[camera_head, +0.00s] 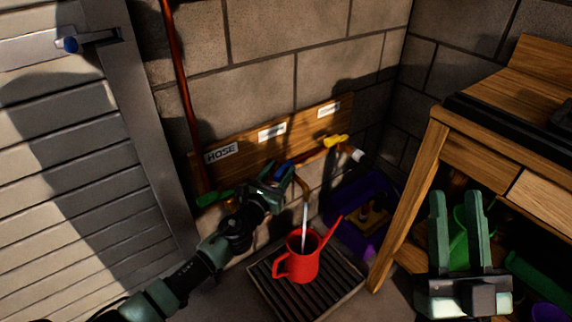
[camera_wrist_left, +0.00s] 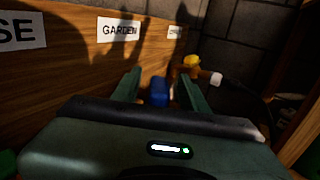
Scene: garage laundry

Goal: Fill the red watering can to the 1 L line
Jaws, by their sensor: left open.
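The red watering can (camera_head: 301,264) stands upright on a slatted drain grate (camera_head: 262,273), its spout pointing up to the right. A pale stream of water (camera_head: 305,222) falls from the copper tap spout (camera_head: 301,185) into it. The water level and the 1 L line cannot be made out. My left gripper (camera_head: 281,172) is at the blue tap handle (camera_head: 284,167) under the middle label. In the left wrist view the blue handle (camera_wrist_left: 158,92) sits between the open fingers (camera_wrist_left: 158,80); contact cannot be told. My right gripper (camera_head: 457,202) is open and empty at the lower right.
A wooden board carries labels HOSE (camera_head: 221,152), GARDEN (camera_wrist_left: 118,29) and an unclear third. A green handle (camera_head: 214,198) is left, a yellow one (camera_head: 336,140) right. A purple crate (camera_head: 351,236) stands beside the grate. A wooden workbench (camera_head: 432,150) blocks the right side.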

